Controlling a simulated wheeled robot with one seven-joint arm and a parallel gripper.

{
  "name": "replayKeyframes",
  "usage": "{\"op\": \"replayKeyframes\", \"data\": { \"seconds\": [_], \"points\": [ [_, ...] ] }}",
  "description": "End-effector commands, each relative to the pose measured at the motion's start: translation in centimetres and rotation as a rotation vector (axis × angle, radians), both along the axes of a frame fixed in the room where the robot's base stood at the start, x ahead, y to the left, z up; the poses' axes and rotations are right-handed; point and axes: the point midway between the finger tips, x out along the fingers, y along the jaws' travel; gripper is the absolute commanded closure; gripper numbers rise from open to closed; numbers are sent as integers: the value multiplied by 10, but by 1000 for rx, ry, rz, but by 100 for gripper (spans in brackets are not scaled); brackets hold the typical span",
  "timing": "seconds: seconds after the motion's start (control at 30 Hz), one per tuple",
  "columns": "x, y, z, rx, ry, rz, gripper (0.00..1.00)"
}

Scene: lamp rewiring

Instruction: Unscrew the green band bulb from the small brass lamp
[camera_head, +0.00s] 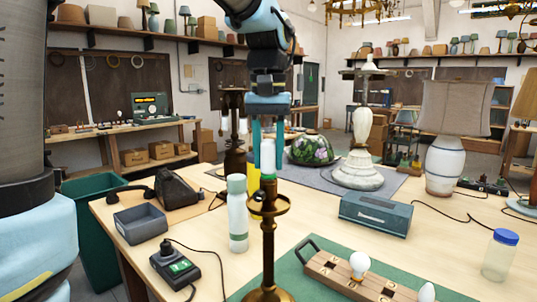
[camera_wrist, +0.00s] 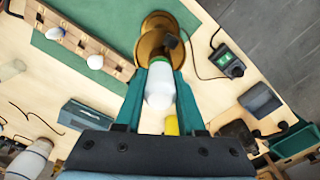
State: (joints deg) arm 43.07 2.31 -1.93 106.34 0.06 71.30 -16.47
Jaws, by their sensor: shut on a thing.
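The green band bulb, a white bulb with a green ring (camera_head: 268,158), stands upright at the top of the small brass lamp (camera_head: 268,232). My gripper (camera_head: 267,150) comes straight down from above and is shut on the bulb, one teal finger on each side. In the wrist view the white bulb (camera_wrist: 159,92) lies between my two fingers (camera_wrist: 161,75), with the lamp's round brass base (camera_wrist: 152,42) beyond it. The green band sits at the lamp's socket. I cannot tell how far the bulb is threaded in.
A white bottle with a pale green cap (camera_head: 238,215) stands close left of the lamp. A wooden bulb rack (camera_head: 335,277) lies on a green mat at front right. A blue-grey box (camera_head: 376,213), a meter (camera_head: 175,266) and a grey tray (camera_head: 140,224) are on the table.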

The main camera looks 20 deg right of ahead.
Motion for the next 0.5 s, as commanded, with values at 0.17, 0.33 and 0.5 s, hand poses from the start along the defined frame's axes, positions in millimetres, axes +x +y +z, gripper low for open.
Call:
{"op": "replayKeyframes", "data": {
  "seconds": [0.17,0.33,0.5],
  "points": [
    [0,0,2,2,1,224,100],
    [0,0,2,1,1,467,100],
    [0,0,2,0,1,636,100]
  ]
}}
